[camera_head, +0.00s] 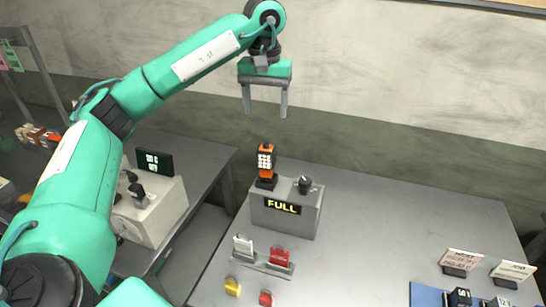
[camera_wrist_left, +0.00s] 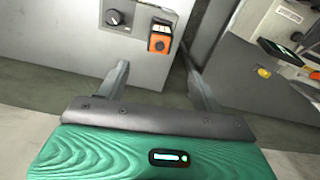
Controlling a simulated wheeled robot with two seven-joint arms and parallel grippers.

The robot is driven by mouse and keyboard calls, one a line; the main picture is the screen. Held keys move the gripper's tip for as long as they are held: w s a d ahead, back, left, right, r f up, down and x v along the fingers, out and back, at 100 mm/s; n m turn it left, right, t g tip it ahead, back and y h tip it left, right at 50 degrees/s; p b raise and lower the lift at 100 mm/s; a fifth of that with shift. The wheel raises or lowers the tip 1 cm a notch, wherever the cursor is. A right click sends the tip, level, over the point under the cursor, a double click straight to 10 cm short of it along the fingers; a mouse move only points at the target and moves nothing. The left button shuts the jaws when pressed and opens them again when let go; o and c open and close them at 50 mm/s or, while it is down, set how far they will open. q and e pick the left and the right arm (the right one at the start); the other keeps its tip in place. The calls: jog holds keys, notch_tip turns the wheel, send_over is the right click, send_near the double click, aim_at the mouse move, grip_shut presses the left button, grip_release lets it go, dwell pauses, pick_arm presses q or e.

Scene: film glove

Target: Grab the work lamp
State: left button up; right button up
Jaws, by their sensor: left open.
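The work lamp (camera_head: 265,164) is orange and black with a lit white panel. It stands upright at the left end of the top of a grey box marked FULL, at the back of the table. It also shows in the left wrist view (camera_wrist_left: 160,38), above and between the fingers. My left gripper (camera_head: 265,112) is open and empty, fingers pointing down, above the lamp in the head view and apart from it. It also shows in the left wrist view (camera_wrist_left: 160,84). My right gripper is not in view.
The grey box (camera_head: 286,212) has a black knob (camera_head: 304,185) to the right of the lamp. White and red switches (camera_head: 279,256) stand in front. A cream machine (camera_head: 150,205) stands on the left table. The wall is close behind.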

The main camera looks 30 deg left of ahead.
aim_at(266, 144)
pick_arm(q)
jog(key=f, duration=0.1)
jog(key=s+f, duration=0.1)
jog(key=f, duration=0.4)
jog(key=f+p, duration=0.1)
jog(key=shift+w+f, duration=0.15)
jog(key=shift+w, duration=0.1)
jog(key=shift+f, duration=0.15)
jog(key=shift+f+p, duration=0.2)
jog(key=shift+p, duration=0.15)
notch_tip(266, 144, down, 4)
jog(key=shift+w+f+p, duration=0.1)
jog(key=shift+p, duration=1.15)
jog(key=shift+f, duration=0.35)
jog(key=shift+d, duration=0.1)
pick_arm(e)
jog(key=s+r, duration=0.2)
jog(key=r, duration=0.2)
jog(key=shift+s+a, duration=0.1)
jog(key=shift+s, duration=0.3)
